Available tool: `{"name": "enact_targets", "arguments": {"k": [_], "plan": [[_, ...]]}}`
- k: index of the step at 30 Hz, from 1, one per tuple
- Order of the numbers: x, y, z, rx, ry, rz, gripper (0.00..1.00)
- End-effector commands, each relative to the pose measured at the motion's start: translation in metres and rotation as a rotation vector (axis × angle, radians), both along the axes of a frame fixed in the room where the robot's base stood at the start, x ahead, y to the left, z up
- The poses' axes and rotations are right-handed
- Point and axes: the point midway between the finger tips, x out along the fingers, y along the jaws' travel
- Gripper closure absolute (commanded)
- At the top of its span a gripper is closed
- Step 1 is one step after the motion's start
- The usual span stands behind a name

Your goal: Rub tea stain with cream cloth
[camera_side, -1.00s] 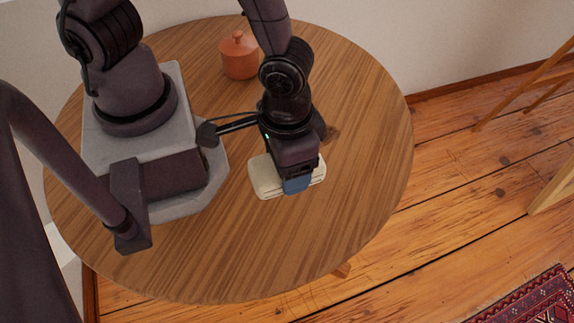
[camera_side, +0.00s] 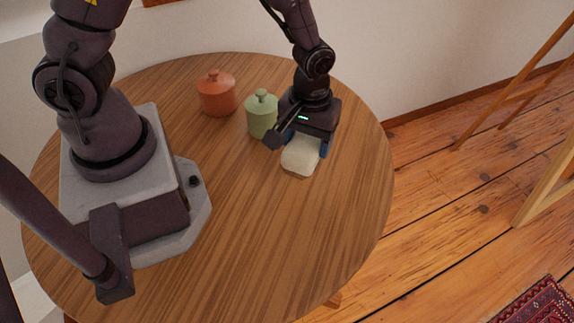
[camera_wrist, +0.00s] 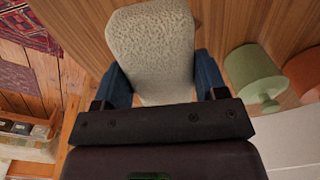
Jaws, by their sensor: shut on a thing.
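The cream cloth (camera_side: 300,158) is a folded, rounded pad low over the round wooden table (camera_side: 250,230), right of the middle. My gripper (camera_side: 306,146) is shut on it, with one blue finger on each side. In the wrist view the cloth (camera_wrist: 150,50) fills the space between the fingers and looks rough and textured. I cannot tell whether its underside touches the tabletop. No tea stain shows on the bare wood; the cloth and my gripper hide the patch beneath them.
A green lidded pot (camera_side: 262,116) stands close to the left of my gripper. An orange lidded pot (camera_side: 217,95) stands farther left. The table front is clear. The table's right edge is a short way off, with wooden floor and a patterned rug (camera_side: 540,302) beyond.

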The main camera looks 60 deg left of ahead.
Motion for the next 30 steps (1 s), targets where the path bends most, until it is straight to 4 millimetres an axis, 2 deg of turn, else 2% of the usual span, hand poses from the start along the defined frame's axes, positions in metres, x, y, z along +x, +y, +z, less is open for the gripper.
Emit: {"name": "enact_targets", "arguments": {"k": [3, 8, 30], "plan": [[0.013, 0.000, 0.002, -0.009, -0.011, 0.066, 0.53], [0.012, -0.001, -0.004, -0.010, -0.006, 0.082, 0.53], [0.010, -0.001, -0.072, -0.009, -0.001, 0.079, 0.53]]}}
